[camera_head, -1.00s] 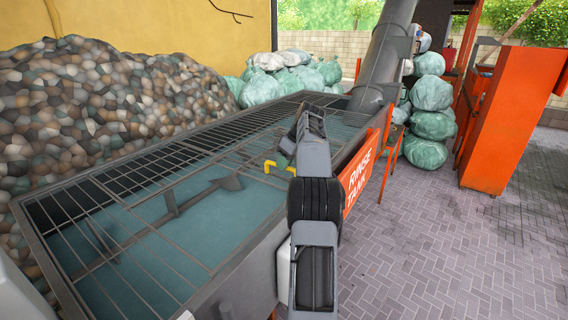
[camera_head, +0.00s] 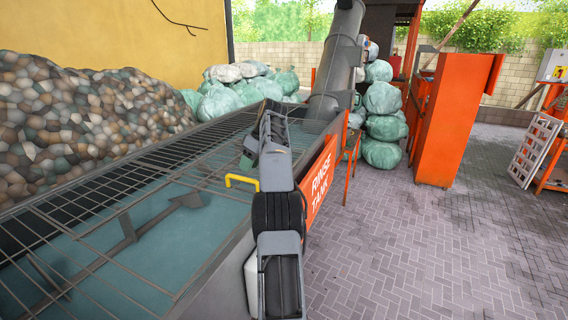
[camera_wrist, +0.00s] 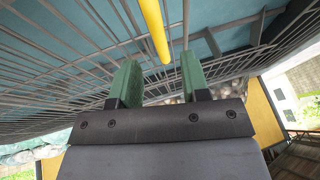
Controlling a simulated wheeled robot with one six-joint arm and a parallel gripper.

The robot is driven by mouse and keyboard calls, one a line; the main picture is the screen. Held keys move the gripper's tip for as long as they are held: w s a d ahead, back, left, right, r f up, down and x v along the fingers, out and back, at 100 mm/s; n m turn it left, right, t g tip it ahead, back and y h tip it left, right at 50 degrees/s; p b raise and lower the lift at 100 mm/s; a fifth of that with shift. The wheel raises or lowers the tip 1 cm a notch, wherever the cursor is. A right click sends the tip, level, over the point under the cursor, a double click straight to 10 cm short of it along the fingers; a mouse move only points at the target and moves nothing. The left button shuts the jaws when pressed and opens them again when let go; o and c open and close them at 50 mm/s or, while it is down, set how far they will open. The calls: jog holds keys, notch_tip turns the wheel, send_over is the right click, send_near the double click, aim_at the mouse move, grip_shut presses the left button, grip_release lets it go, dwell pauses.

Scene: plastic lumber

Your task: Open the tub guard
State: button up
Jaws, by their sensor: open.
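In the wrist view, the green fingers of my gripper (camera_wrist: 160,68) are apart with nothing clamped. The yellow handle (camera_wrist: 153,27) runs toward the gap between the fingers; I cannot tell whether it touches them. Grid bars (camera_wrist: 85,40) lie behind it.
A large pipe (camera_head: 337,70) rises from the tank's far end. Bags (camera_head: 383,115) and an orange cabinet (camera_head: 450,118) stand beyond. A heap of mixed pieces (camera_head: 85,120) lies left of the tank. Paved floor (camera_head: 410,245) at the right is clear.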

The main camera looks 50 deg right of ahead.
jog(key=s+d, duration=0.7)
jog(key=s, duration=0.2)
jog(key=shift+s+d+r, duration=0.15)
jog(key=shift+s+d, duration=0.1)
jog(key=shift+s, duration=0.05)
dwell(0.4)
